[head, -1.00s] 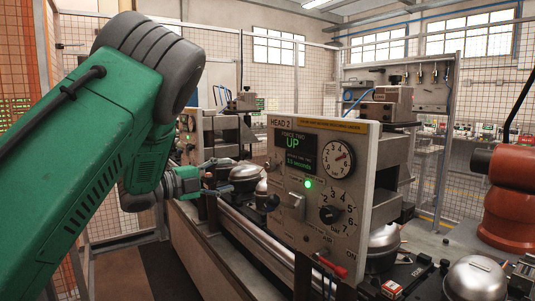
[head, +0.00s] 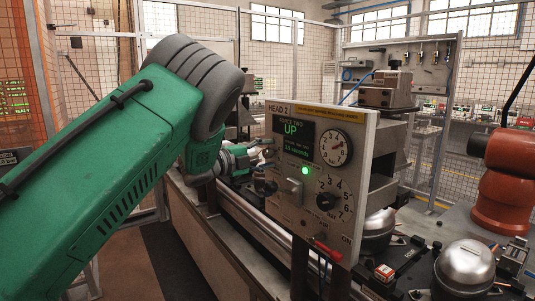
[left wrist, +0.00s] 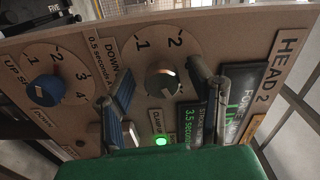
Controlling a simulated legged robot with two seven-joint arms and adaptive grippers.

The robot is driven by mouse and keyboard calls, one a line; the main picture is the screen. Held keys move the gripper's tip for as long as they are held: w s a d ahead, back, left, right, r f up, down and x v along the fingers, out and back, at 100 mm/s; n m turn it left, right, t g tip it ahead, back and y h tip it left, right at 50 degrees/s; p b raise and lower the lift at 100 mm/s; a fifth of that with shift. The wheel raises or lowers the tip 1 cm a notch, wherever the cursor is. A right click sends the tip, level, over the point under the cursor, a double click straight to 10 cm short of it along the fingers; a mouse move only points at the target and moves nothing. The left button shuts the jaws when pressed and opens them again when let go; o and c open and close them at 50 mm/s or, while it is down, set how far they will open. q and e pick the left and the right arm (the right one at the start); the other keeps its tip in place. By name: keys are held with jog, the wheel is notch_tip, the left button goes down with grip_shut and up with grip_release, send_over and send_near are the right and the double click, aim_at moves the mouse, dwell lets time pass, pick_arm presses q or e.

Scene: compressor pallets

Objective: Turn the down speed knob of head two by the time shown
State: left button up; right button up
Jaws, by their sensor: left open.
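The head 2 panel (head: 300,215) stands upright, its display (head: 292,139) reading "UP" and what looks like 3.5 seconds. A blue knob (left wrist: 47,90) sits on a dial marked "UP S…". My left gripper (head: 262,151) is open at the unit's left side. In the wrist view its fingers (left wrist: 160,80) lie either side of the grey knob; contact cannot be told. My right gripper is out of view.
Domed metal compressors (head: 465,264) stand at lower right. An orange-red machine (head: 505,180) stands far right.

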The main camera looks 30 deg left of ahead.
pick_arm(q)
grip_shut()
jog(key=shift+n+p, duration=0.35)
jog(key=shift+n, duration=0.35)
grip_release()
jog(key=shift+f, duration=0.1)
jog(key=shift+s+a, duration=0.15)
jog(key=shift+s, duration=0.1)
jog(key=v, duration=1.1)
jog(key=shift+s+a, duration=0.15)
